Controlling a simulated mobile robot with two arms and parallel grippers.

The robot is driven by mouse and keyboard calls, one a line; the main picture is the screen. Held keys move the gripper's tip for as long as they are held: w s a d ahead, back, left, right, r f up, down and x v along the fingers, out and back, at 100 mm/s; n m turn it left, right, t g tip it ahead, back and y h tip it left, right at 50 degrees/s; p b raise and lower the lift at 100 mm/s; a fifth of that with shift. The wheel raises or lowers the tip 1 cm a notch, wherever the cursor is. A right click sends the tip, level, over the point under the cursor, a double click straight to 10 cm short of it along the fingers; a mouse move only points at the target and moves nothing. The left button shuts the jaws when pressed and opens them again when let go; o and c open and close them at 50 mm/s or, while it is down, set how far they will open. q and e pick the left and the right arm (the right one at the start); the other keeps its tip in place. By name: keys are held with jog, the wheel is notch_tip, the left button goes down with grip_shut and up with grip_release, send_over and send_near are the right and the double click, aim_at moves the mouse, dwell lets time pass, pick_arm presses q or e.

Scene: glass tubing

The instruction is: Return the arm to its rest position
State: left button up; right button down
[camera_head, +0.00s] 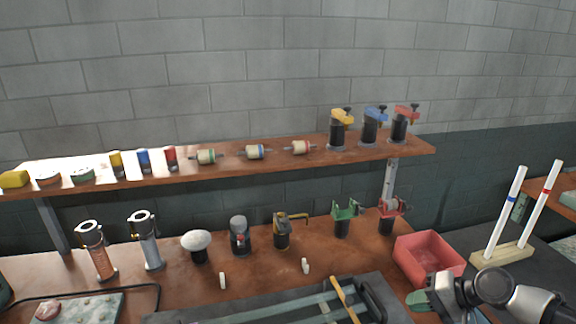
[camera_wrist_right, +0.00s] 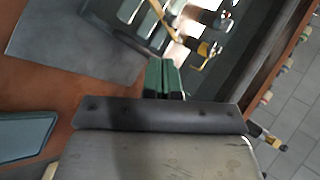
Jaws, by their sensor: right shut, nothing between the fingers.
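My right gripper (camera_head: 418,302) is at the lower right of the head view, with its green fingertips just below the red bin (camera_head: 428,258). In the right wrist view the same gripper (camera_wrist_right: 163,78) shows its green fingers together, with nothing between them. My right arm (camera_head: 480,290) reaches in from the bottom right corner. My left gripper does not show in either view.
A dark tray (camera_head: 250,311) with a wooden stick (camera_head: 345,299) lies at the front of the brown bench. Two white tubes (camera_head: 506,213) stand in a block (camera_head: 502,254) at right. Several fittings line the bench and the shelf (camera_head: 385,150) behind.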

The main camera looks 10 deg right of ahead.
jog(key=s+a+f+n+g+h, duration=0.1)
jog(key=s+a+f+n+g, duration=0.1)
jog(key=s+a+f+n, duration=0.45)
jog(key=s+a+f+n+g, duration=0.1)
jog(key=s+a+f+n, duration=0.25)
jog(key=s+a, duration=0.55)
jog(key=s+r+h, duration=0.2)
jog(key=s+h, duration=0.4)
jog(key=h, duration=0.1)
notch_tip(320, 180, down, 26)
jog(key=f+g+b, duration=0.1)
jog(key=s+d+f+g+b, duration=0.1)
jog(key=s+d+f, duration=0.1)
jog(key=s+f, duration=1.5)
jog(key=shift+f, duration=0.3)
